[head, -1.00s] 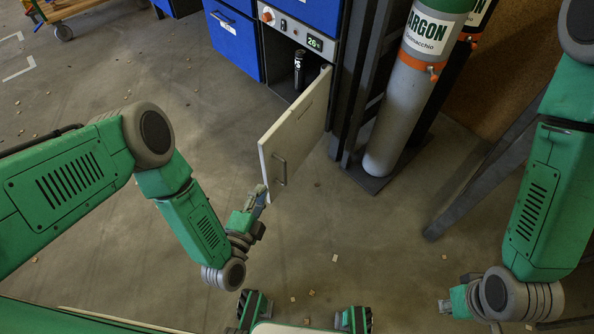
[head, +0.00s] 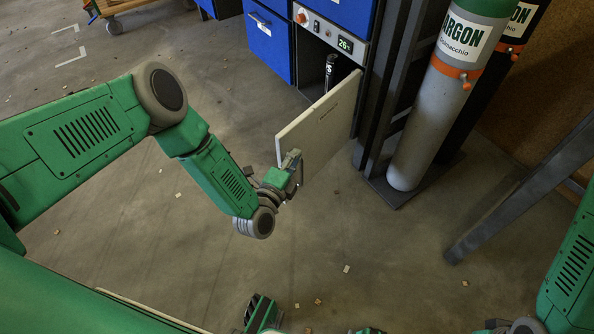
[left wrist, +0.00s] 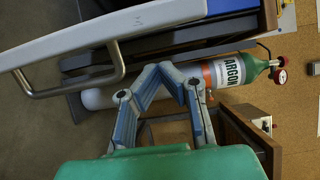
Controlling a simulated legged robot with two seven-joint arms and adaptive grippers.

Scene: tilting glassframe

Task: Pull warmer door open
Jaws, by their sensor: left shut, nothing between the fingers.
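The warmer door (head: 318,122) is a pale panel standing well open from the warmer, below the control panel with the 26 display (head: 345,45). My left gripper (head: 293,160) is at the door's outer lower edge in the head view and overlaps it. In the left wrist view, the door (left wrist: 130,22) fills the upper left, and its metal bar handle (left wrist: 75,88) lies left of my left gripper (left wrist: 163,70). The fingers are shut and empty, apart from the handle. The handle is mostly hidden in the head view. My right gripper (head: 488,328) is barely visible at the bottom edge.
A black container (head: 330,72) stands inside the warmer. A slanted metal beam (head: 520,190) is farther right. The floor before the door is open, with small scraps.

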